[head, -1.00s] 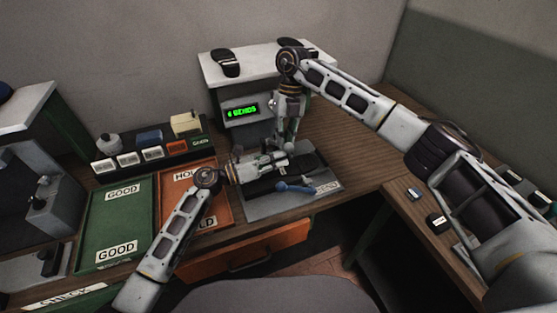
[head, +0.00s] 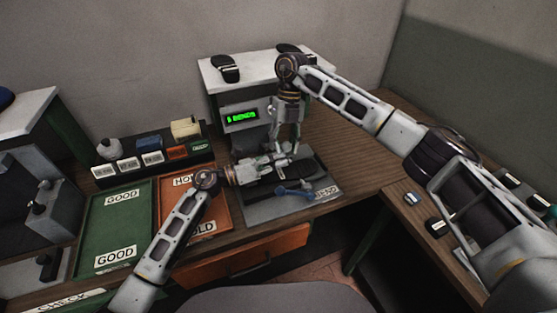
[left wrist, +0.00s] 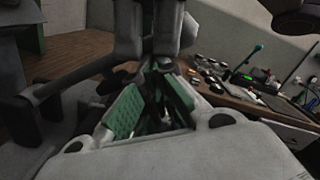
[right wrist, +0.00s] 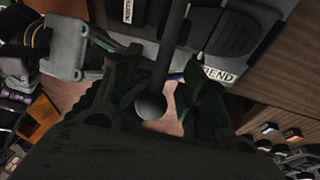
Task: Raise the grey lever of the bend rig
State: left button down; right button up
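The bend rig has a grey base plate (head: 262,209) marked BEND and a grey housing with a lit green display (head: 241,117). A black shoe sole (head: 300,171) lies on it, with a blue handle (head: 293,190) at its front. The grey lever, with a round knob (right wrist: 151,106), shows in the right wrist view. My right gripper (head: 290,150) is around it, its fingers apart with a visible gap beside the rod. My left gripper (head: 280,162) is low over the rig, beside the right one. Its pads (left wrist: 152,85) lean together, but its fingertips are partly hidden.
Green GOOD (head: 118,222) and orange HOLD (head: 207,226) trays lie left of the rig. A black rack of small blocks (head: 156,158) stands behind them. More shoes (head: 225,68) rest on the white top. Bare desk lies right of the rig.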

jog(key=v, duration=0.8)
jog(key=shift+s+d, duration=0.15)
jog(key=shift+d, duration=0.1)
jog(key=shift+a, duration=0.2)
dwell(0.3)
